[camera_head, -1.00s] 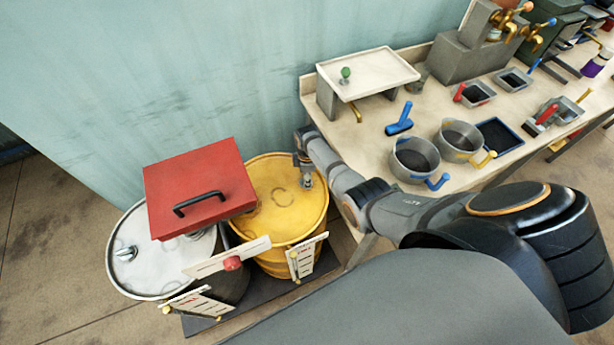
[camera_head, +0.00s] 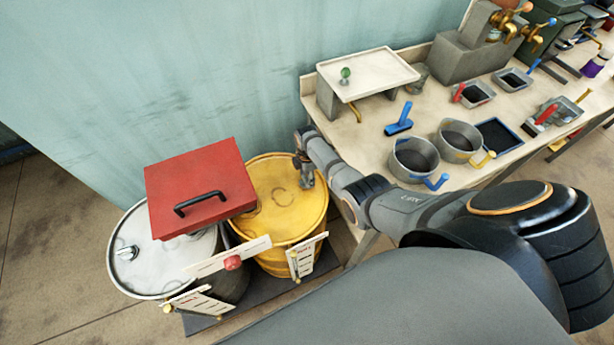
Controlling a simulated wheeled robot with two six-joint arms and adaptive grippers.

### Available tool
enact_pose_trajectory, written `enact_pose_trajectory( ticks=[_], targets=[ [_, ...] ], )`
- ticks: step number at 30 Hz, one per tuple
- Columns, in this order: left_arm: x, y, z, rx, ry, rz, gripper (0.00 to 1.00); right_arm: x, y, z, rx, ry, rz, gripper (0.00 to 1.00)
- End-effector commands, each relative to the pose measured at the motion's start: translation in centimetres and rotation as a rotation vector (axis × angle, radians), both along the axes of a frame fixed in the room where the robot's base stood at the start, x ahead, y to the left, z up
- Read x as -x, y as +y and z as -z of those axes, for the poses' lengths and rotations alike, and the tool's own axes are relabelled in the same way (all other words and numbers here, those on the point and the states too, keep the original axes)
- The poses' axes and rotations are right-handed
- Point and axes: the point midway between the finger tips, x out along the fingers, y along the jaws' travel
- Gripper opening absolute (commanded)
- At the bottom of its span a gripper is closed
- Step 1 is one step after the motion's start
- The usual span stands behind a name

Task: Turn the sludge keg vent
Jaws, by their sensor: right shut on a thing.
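A yellow keg (camera_head: 280,230) stands on a dark mat beside the table's left end. My right gripper (camera_head: 307,182) points down at the right part of its lid. It is shut on a small fitting there, apparently the vent, which the fingers mostly hide. A white-topped keg (camera_head: 160,270) stands to the left, with a small metal vent (camera_head: 127,253) on its lid. I cannot read which keg is named for sludge. My left gripper is not in view.
A red box lid with a black handle (camera_head: 198,190) covers parts of both keg tops. White sign plates (camera_head: 305,260) stand in front. The table (camera_head: 365,130) at right holds pots (camera_head: 414,160), a raised tray (camera_head: 370,72) and tools.

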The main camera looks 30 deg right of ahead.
Motion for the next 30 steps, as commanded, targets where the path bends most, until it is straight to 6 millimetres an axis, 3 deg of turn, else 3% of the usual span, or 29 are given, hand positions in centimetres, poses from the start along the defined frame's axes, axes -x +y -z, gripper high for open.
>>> enact_pose_trajectory(
  ticks=[5,6,11,23,30],
  targets=[
    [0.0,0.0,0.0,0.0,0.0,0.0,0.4,0.0,0.1,0.0,-0.002,-0.001,-0.002,0.17],
    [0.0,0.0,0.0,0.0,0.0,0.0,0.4,0.0,0.1,0.0,-0.001,-0.001,-0.002,0.51],
    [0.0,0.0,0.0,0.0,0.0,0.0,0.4,0.0,0.1,0.0,-0.001,-0.001,-0.001,0.72],
    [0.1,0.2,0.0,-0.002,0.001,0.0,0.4,-0.1,0.0,-0.7,0.0,-0.002,0.0,0.72],
    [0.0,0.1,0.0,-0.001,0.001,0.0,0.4,-0.1,0.0,-5.3,0.001,-0.005,-0.001,0.72]
  ],
)
